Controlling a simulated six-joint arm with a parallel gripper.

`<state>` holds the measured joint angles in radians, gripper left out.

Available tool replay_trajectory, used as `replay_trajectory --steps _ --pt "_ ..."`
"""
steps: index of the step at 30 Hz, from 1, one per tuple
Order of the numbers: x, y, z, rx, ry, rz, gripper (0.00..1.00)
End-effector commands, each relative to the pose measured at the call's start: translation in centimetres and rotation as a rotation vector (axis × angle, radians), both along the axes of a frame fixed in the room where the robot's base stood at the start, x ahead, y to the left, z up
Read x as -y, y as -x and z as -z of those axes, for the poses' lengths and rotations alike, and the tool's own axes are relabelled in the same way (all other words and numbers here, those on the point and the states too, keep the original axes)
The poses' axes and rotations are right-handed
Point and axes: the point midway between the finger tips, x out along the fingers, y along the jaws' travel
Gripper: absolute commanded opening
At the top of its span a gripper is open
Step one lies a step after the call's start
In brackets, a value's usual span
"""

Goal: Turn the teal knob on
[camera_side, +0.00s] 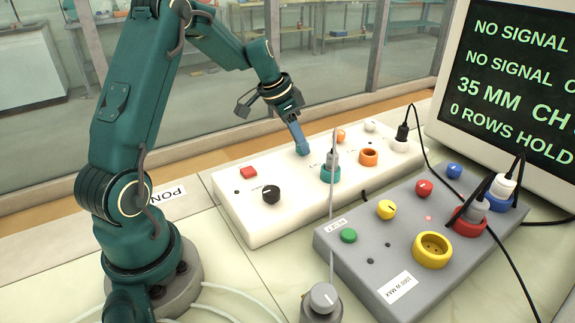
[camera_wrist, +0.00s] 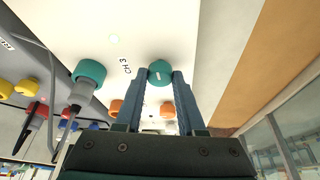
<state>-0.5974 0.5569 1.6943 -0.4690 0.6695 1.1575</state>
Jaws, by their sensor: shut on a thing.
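The teal knob (camera_wrist: 160,70) sits on the white panel (camera_wrist: 100,15) beside a "CH 3" label in the wrist view. It bears a short white mark. My gripper (camera_wrist: 160,76) has one blue finger on each side of the knob and is shut on it. In the side view my gripper (camera_side: 303,150) reaches down onto the far part of the white panel (camera_side: 245,215), and its fingers hide the knob. A pale round spot (camera_wrist: 114,38), perhaps a lamp, lies near the label and looks unlit.
A teal socket (camera_side: 330,174) with a grey plug and upright cord stands close to my gripper. An orange socket (camera_side: 368,157), black knob (camera_side: 271,194) and red button (camera_side: 249,172) share the panel. A grey box (camera_side: 370,260) with knobs and plugs lies in front; a monitor (camera_side: 515,80) stands right.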

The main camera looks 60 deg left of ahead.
Motion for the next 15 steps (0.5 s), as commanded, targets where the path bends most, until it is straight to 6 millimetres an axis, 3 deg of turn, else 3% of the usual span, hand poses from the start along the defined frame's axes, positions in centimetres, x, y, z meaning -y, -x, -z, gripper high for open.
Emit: replay_trajectory --steps 15 --pt "-0.13 -0.03 -0.04 0.002 -0.003 0.056 0.00"
